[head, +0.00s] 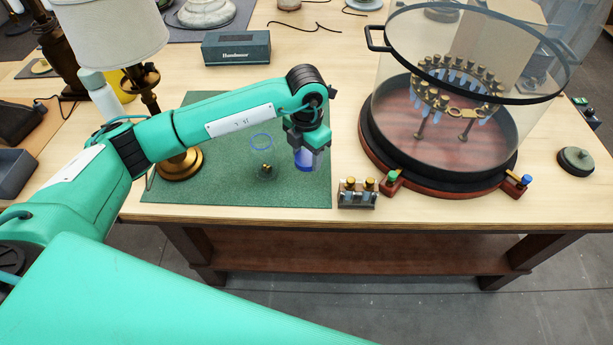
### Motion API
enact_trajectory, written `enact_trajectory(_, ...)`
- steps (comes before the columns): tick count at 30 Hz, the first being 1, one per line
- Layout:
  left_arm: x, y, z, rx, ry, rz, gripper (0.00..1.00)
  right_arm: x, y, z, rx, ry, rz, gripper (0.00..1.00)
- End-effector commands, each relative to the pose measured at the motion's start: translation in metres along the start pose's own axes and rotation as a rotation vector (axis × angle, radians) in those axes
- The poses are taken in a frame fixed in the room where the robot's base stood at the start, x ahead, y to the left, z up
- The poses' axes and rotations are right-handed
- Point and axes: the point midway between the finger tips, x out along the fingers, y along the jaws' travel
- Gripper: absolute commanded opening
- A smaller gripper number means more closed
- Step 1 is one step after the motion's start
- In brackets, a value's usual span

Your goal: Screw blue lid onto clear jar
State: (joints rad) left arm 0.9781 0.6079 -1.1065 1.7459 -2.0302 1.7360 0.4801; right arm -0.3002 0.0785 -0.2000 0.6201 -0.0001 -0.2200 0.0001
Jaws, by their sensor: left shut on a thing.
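The clear jar (262,157) stands on the green mat (210,190). It is see-through, with a thin blue ring at its top and a small brass piece visible inside or behind its base. My left gripper (306,158) points down over the mat, just right of the jar. It is shut on the blue lid (304,164), which shows between and below the fingers. The lid is apart from the jar in the picture. Its height above the mat is hard to tell. My right gripper is not in view.
A brass lamp (180,162) with a white shade stands left, behind my arm. A small rack (357,193) with brass-topped vials sits right of the mat. A large glass cylinder (440,155) on a red base stands farther right. A dark green box (236,48) lies behind.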

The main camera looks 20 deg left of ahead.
Motion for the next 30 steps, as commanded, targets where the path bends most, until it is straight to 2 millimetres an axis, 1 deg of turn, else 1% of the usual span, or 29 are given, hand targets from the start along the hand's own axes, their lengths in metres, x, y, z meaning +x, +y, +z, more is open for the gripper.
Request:
enact_trajectory(1, -0.012, 0.0, 0.002, 0.001, -0.006, 0.001, 0.32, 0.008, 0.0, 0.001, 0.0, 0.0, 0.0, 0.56)
enact_trajectory(3, -0.029, 0.0, 0.001, 0.002, -0.005, 0.001, 0.32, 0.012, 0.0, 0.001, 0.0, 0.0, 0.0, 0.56)
enact_trajectory(6, -0.05, 0.0, 0.001, 0.001, -0.004, 0.001, 0.32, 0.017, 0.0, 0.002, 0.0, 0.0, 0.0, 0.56)
enact_trajectory(9, -0.064, 0.0, 0.001, 0.001, -0.002, 0.0, 0.32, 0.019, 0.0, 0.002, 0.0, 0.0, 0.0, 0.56)
enact_trajectory(12, -0.073, 0.0, 0.001, 0.0, 0.0, 0.0, 0.32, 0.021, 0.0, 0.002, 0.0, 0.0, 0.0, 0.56)
enact_trajectory(18, -0.079, 0.0, 0.0, 0.0, 0.001, -0.001, 0.32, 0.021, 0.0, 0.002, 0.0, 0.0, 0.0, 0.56)
enact_trajectory(27, -0.078, 0.0, 0.0, 0.003, 0.001, -0.001, 0.32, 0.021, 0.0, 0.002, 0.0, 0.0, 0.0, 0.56)
enact_trajectory(30, -0.077, 0.0, -0.002, 0.04, 0.001, -0.001, 0.32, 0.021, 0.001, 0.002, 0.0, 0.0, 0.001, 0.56)
